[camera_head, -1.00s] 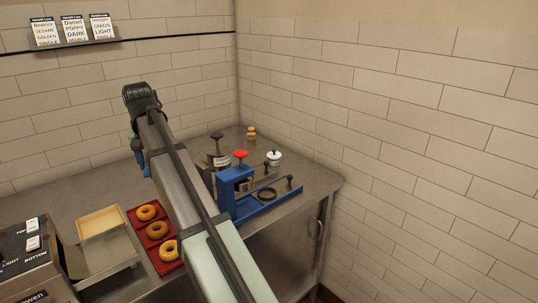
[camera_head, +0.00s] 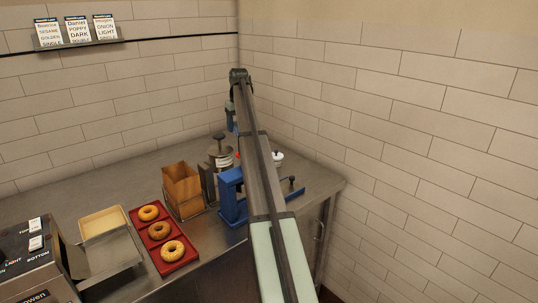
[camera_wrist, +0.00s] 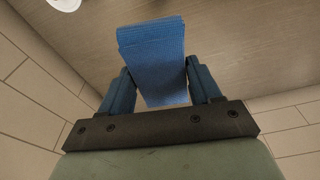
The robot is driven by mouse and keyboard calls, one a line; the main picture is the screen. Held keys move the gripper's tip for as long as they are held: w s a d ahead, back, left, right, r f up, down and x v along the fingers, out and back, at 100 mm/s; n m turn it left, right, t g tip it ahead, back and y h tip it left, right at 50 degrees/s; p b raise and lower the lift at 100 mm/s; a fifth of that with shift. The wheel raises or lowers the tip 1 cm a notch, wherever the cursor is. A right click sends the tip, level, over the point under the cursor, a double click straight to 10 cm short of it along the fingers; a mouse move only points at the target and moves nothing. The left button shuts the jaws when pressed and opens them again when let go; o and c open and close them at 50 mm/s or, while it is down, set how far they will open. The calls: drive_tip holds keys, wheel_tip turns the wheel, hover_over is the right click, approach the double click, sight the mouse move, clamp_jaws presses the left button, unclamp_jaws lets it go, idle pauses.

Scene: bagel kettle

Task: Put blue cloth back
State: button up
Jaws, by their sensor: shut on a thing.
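The blue cloth (camera_wrist: 152,62) is a folded, ribbed strip between the two blue fingers of my gripper (camera_wrist: 160,88) in the wrist view. My gripper is shut on it, and the cloth sticks out past the fingertips above the steel counter (camera_wrist: 225,55). In the head view, my gripper (camera_head: 231,120) is at the back right of the counter, near the wall corner. Only a small blue patch shows there, and I cannot tell cloth from fingers. My arm hides part of the counter's right end.
A blue press (camera_head: 231,190) stands partly behind my arm, with a silver pot (camera_head: 220,157) behind it. A white-topped jar (camera_head: 277,156) is just right of my arm. A brown paper bag (camera_head: 183,188) and red tray (camera_head: 177,265) with three bagels are left. The back-left counter is clear.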

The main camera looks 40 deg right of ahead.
drive_tip(key=d+f+n, duration=0.1)
drive_tip(key=d+f, duration=0.2)
drive_tip(key=d, duration=0.5)
drive_tip(key=d+f+n, duration=0.1)
drive_tip(key=d+f, duration=0.2)
drive_tip(key=d, duration=0.6)
wheel_tip(320, 180, down, 10)
drive_tip(key=shift+d+f, duration=0.1)
drive_tip(key=shift+d, duration=0.05)
drive_tip(key=shift+f, duration=0.1)
drive_tip(key=o, duration=1)
drive_tip(key=r, duration=0.4)
drive_tip(key=s+r, duration=0.1)
drive_tip(key=r, duration=0.7)
drive_tip(key=shift+s, duration=0.4)
